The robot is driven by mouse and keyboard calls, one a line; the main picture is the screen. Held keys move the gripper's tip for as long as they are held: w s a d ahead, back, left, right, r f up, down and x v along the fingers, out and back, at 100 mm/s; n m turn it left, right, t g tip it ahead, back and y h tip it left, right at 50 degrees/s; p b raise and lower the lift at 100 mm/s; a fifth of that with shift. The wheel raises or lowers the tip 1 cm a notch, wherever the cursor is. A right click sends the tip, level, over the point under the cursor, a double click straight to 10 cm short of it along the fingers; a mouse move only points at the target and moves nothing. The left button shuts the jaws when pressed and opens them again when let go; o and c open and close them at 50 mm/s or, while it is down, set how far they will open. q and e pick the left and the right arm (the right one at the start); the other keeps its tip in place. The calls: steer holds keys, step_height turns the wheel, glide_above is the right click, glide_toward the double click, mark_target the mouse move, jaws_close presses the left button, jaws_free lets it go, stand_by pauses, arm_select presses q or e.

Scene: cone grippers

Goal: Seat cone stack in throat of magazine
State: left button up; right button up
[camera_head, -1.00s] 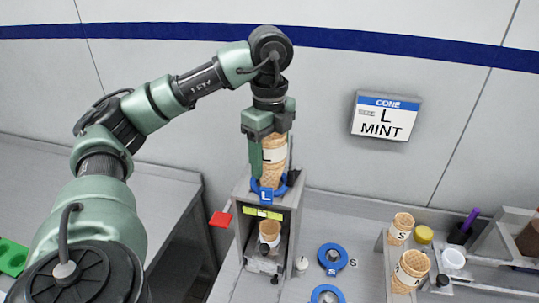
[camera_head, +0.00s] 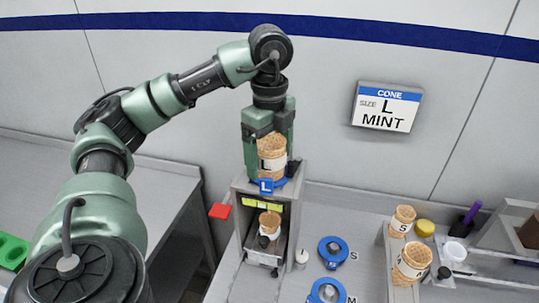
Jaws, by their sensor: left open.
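The cone stack (camera_head: 272,146), with a white band marked L, stands upright at the top of the magazine (camera_head: 243,225). Its lower end is inside the blue throat ring (camera_head: 281,182) marked L; how deep it sits is hidden. My left gripper (camera_head: 270,164) is open, with a green finger on each side of the stack. I cannot tell whether either finger touches it. A single cone (camera_head: 270,222) shows in the magazine's front opening. The wall sign (camera_head: 386,107) reads cone size L, mint. My right gripper is out of view.
Blue rings marked S (camera_head: 333,251) and M (camera_head: 327,291) lie on the counter right of the magazine. Other cone stacks, S (camera_head: 402,219) and a larger one (camera_head: 412,261), stand in a rack at right. A red flag (camera_head: 220,211) juts out left of the magazine.

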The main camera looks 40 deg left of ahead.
arm_select(q)
step_height(320, 180, up, 8)
steer(key=p, duration=0.2)
steer(key=shift+p, duration=0.35)
steer(key=shift+f, duration=0.1)
stand_by(0.6)
